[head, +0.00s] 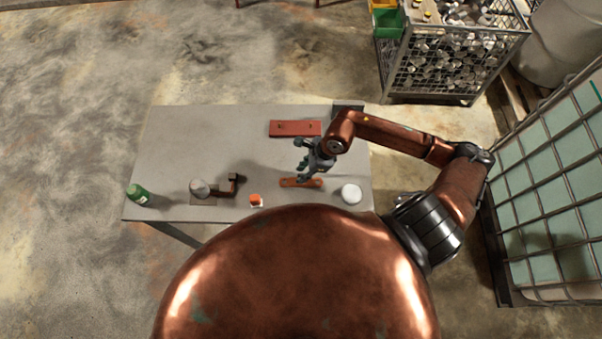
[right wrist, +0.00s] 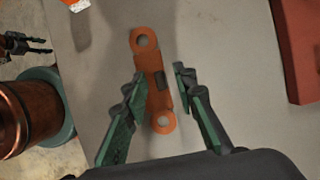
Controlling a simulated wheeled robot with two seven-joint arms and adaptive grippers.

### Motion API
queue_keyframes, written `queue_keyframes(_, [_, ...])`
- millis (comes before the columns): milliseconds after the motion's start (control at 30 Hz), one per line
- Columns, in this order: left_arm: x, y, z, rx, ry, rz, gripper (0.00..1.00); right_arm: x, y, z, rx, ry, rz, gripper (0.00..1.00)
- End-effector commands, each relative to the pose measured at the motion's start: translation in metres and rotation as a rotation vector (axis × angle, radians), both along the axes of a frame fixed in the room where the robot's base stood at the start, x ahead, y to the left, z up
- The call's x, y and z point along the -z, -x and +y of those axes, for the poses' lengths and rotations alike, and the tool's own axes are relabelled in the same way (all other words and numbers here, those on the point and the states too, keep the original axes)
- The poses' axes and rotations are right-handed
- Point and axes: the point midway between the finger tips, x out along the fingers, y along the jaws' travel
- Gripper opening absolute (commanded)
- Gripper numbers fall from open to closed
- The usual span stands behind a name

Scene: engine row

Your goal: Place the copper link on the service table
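The copper link (right wrist: 152,70) is an orange bar with a ring at each end and a dark patch in its middle. It appears to lie flat on the grey table (head: 240,125), and it also shows in the head view (head: 290,183). My right gripper (right wrist: 160,78) is open above it, with a finger on each side of the bar and no clear grip. In the head view the right gripper (head: 308,174) hides part of the link. My left gripper (right wrist: 45,45) shows small at the left edge of the right wrist view, its fingers apart.
A red block (head: 295,128) lies behind the link. A white round item (head: 351,193) is to its right; an orange-topped item (head: 255,200) is to its left. A dark elbow-shaped part (head: 230,187) and a green bottle (head: 138,194) are farther left. The table's back left is clear.

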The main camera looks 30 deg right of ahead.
Motion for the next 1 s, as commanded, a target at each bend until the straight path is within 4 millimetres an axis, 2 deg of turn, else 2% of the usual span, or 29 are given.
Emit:
queue_keyframes(300, [0.006, 0.001, 0.000, 0.000, 0.000, 0.002, 0.40, -0.059, 0.013, -0.023, -0.001, 0.008, -0.001, 0.26])
queue_keyframes(500, [0.008, 0.001, 0.000, 0.000, 0.000, 0.002, 0.40, -0.088, 0.019, -0.032, -0.001, 0.004, -0.001, 0.26])
queue_keyframes(700, [0.008, 0.001, 0.000, 0.000, 0.000, 0.002, 0.40, -0.099, 0.022, -0.036, -0.001, 0.002, 0.001, 0.26])
queue_keyframes(1000, [0.008, 0.001, 0.000, 0.000, 0.000, 0.002, 0.40, -0.100, 0.021, -0.035, 0.001, -0.004, 0.001, 0.26])
